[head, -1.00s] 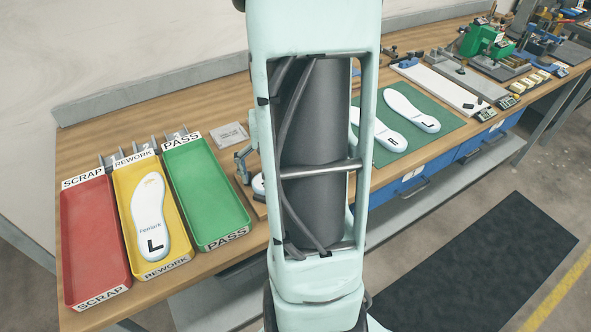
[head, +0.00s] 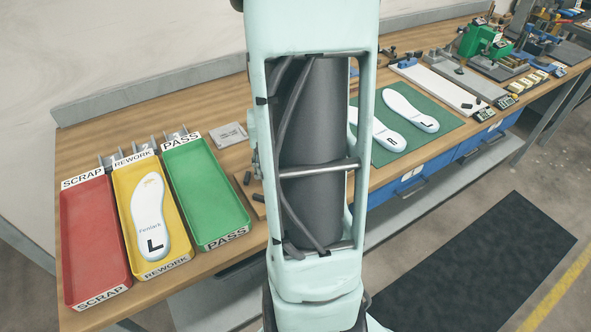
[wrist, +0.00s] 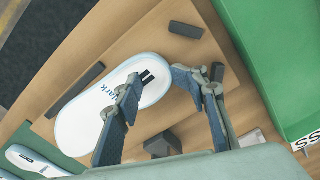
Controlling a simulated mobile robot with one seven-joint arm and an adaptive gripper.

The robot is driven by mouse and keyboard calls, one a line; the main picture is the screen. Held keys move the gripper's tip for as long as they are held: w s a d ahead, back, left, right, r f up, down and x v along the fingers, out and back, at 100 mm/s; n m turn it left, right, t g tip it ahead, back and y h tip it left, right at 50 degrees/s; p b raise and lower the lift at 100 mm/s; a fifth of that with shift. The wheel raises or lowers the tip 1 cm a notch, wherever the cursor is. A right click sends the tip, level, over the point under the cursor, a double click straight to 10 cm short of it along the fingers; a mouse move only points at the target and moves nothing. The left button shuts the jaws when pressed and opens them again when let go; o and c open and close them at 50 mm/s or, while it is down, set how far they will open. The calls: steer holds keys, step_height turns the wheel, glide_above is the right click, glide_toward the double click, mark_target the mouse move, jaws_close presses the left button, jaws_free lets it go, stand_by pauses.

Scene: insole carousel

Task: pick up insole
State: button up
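The white insole (wrist: 83,119), with dark lettering and a dark mark near one end, shows in the wrist view above a wooden board (wrist: 160,50). The other end reaches past the board's edge, apparently raised. In the head view my arm hides this insole and most of my gripper; a sliver of the gripper shows left of the column.
Red SCRAP (head: 90,240), yellow REWORK (head: 125,205) and green PASS (head: 205,190) trays stand left; REWORK holds an insole (head: 149,215). More insoles lie on a green mat (head: 440,110) to the right. Dark blocks (wrist: 187,30) stand on the board.

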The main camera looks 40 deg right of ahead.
steer(key=shift+s+f, duration=0.25)
steer(key=shift+s, duration=0.1)
jaws_close()
steer(key=shift+d+r+p, duration=0.1)
steer(key=shift+r+p, duration=0.35)
steer(key=shift+r, duration=0.05)
step_height(320, 180, up, 4)
steer(key=p, duration=0.2)
steer(key=shift+s+d+f+p, duration=0.1)
steer(key=shift+f+p, duration=0.1)
steer(key=shift+p, duration=0.2)
steer(key=s+d+r+p, duration=0.4)
steer(key=s+r+p, duration=0.2)
steer(key=s, duration=0.6)
step_height(320, 180, up, 3)
steer(key=shift+s+d+f, duration=0.15)
steer(key=shift+s+d, duration=0.05)
steer(key=shift+s, duration=0.1)
steer(key=shift+c, duration=1.8)
jaws_free()
